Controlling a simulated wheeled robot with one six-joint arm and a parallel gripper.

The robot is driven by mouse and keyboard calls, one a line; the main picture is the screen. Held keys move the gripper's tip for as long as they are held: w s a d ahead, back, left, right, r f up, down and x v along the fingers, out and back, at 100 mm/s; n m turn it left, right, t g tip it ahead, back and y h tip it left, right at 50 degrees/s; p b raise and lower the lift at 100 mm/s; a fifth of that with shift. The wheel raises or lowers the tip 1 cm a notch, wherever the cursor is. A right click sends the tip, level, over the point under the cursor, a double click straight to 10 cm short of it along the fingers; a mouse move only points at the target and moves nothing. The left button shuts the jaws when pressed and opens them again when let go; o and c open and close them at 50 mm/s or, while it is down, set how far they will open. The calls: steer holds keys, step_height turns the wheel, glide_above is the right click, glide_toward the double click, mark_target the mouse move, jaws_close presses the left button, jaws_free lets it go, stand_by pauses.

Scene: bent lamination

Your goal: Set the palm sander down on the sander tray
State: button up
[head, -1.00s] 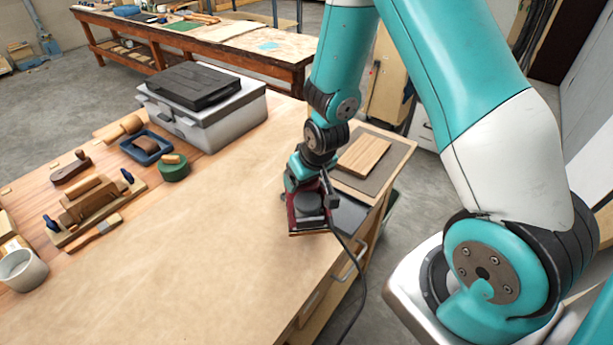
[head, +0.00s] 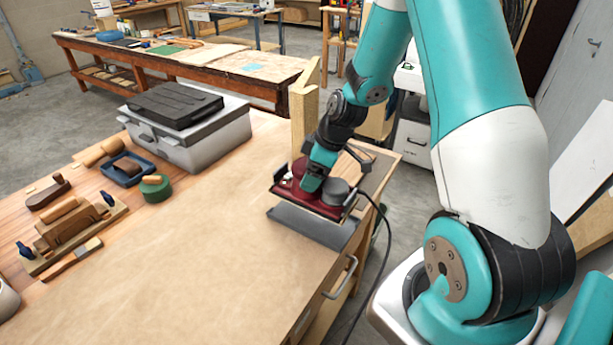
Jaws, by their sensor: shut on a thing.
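The palm sander (head: 287,189) is dark red with a round grey part at its right and a black cord. My gripper (head: 314,181) is shut on it from above, and the arm hides part of its body. The sander looks roughly level, over the back part of a flat dark grey tray (head: 315,231) near the bench's right edge. The tray's front part shows bare below it. I cannot tell whether the sander touches the tray or hangs just above it.
A wooden board (head: 349,163) lies behind the sander, partly hidden. A grey toolbox (head: 190,135) stands at the back left. A green roll (head: 155,188) and a wooden clamping form (head: 72,232) lie further left. The bench middle is clear. The cord hangs past the right edge.

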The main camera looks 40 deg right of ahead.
mark_target(312, 195)
steer(key=shift+f+b, duration=2.15)
steer(key=shift+f, duration=0.75)
steer(key=shift+f+b, duration=0.95)
steer(key=shift+f, duration=0.05)
steer(key=o, duration=1.1)
steer(key=shift+f, duration=0.1)
steer(key=shift+r+p, duration=2.55)
steer(key=shift+r, duration=1)
